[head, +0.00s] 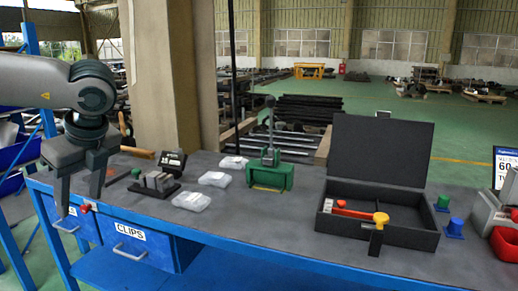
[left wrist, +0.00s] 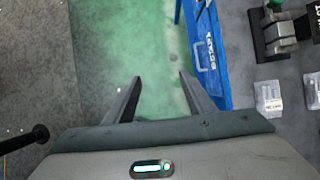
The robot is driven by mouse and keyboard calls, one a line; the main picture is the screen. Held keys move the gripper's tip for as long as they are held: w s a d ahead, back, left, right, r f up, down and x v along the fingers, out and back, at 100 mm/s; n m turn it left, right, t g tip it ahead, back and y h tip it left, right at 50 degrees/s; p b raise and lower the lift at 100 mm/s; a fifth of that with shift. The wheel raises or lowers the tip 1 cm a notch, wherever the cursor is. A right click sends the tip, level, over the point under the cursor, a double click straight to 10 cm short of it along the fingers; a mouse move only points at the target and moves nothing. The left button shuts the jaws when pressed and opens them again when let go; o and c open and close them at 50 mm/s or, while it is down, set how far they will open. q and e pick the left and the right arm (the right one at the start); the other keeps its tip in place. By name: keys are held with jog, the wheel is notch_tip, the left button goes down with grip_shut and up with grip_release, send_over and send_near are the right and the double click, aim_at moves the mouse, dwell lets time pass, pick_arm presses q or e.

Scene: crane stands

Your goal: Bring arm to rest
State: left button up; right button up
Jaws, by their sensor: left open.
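My left gripper (head: 80,196) hangs at the left end of the workbench in the head view, fingers pointing down. Its two fingers are apart with nothing between them. In the left wrist view the open fingers (left wrist: 160,85) show over the green floor and grey ground, with the blue bench edge (left wrist: 201,50) to their right. The grey bench top (head: 262,208) lies to the right of the gripper. My right gripper is in neither view.
Blue drawers (head: 140,243), one marked CLIPS, hang under the bench beside my gripper. On top are clear packets (head: 192,201), a green press (head: 270,176), an open black case (head: 372,220) with a hammer-like tool, and a red bin (head: 504,244).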

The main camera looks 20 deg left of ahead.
pick_arm(q)
jog(key=w+d+f+m+h, duration=0.1)
jog(key=d+f+m+h, duration=0.1)
jog(key=d+f+h, duration=0.8)
jog(key=w+d+f+n+t+h, duration=0.3)
jog(key=w+d+f+t+h, duration=0.3)
jog(key=d+f+t+h, duration=0.3)
jog(key=a+f+n+t+y, duration=0.7)
jog(key=f+n+y, duration=0.4)
jog(key=f+n, duration=0.1)
jog(key=s+d+f+n+g+y, duration=0.25)
jog(key=s+f+y, duration=0.2)
jog(key=f, duration=0.65)
jog(key=s+d+f+n+g+h, duration=0.1)
jog(key=s+d+f+g+h, duration=0.2)
jog(key=s+d+f+g, duration=0.95)
jog(key=s+d+f+t+p, duration=0.2)
jog(key=f+p, duration=0.4)
jog(key=f, duration=0.3)
jog(key=s+d+f+t+p, duration=0.1)
jog(key=s+f+t+p, duration=0.1)
jog(key=f+p, duration=0.5)
notch_tip(320, 180, down, 2)
jog(key=shift+s+d+f, duration=0.1)
jog(key=shift+s+d, duration=0.25)
jog(key=shift+s, duration=0.35)
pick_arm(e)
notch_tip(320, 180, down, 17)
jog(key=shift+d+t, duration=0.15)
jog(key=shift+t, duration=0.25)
